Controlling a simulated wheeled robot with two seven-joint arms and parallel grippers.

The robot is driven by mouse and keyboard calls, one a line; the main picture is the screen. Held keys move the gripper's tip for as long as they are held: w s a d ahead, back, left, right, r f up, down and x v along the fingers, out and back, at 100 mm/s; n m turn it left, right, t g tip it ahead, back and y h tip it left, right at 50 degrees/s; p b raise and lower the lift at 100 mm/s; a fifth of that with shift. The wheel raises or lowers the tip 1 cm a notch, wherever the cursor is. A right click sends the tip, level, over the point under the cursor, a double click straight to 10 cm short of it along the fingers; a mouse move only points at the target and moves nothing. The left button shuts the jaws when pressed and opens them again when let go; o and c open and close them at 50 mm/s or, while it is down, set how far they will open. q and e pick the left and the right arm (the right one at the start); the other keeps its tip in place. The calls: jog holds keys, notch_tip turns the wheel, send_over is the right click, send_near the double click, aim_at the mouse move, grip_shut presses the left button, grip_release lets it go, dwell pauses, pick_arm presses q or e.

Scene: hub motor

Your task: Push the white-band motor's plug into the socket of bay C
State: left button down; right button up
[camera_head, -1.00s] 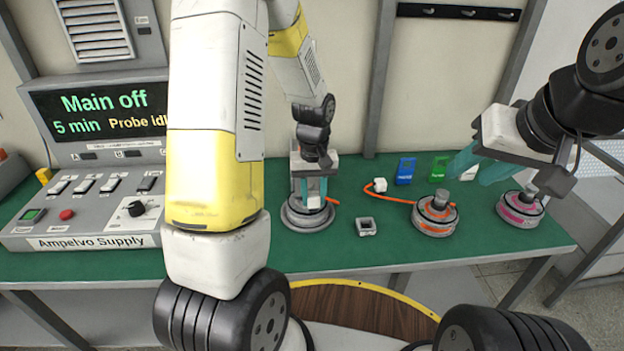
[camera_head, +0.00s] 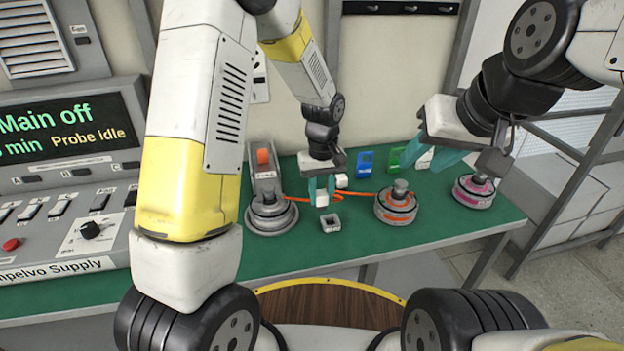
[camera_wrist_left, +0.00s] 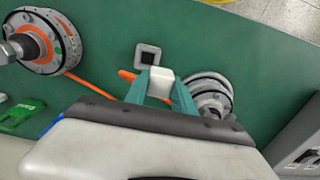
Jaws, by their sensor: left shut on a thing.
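My left gripper (camera_head: 322,192) is shut on a white plug (camera_head: 321,199), held near the bench to the right of the white-band motor (camera_head: 268,215). The plug also shows between the teal fingers in the left wrist view (camera_wrist_left: 160,82). An orange cable (camera_head: 300,198) shows between that motor and the held plug. The motor also shows in the left wrist view (camera_wrist_left: 212,98), partly hidden by the gripper. My right gripper (camera_head: 432,154) is open and empty above the bench at right.
An orange-band motor (camera_head: 397,207) and a pink-band motor (camera_head: 474,191) stand on the green bench at right. A small square grey piece (camera_head: 330,223) lies just in front of the plug. Another white plug (camera_head: 341,181) lies behind. The display reads "Main off".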

pick_arm(q)
jog(key=shift+w+d+f, duration=0.15)
jog(key=shift+d+f, duration=0.55)
jog(key=shift+f, duration=0.05)
jog(key=shift+w+d+f, duration=0.15)
jog(key=shift+d+f, duration=0.55)
jog(key=shift+f, duration=0.05)
jog(key=shift+f, duration=0.1)
jog(key=shift+f, duration=0.5)
jog(key=shift+f, duration=0.15)
jog(key=shift+f, duration=0.3)
jog(key=shift+f, duration=0.8)
dwell(3.5)
jog(key=c, duration=1)
grip_release()
jog(key=shift+o, duration=0.2)
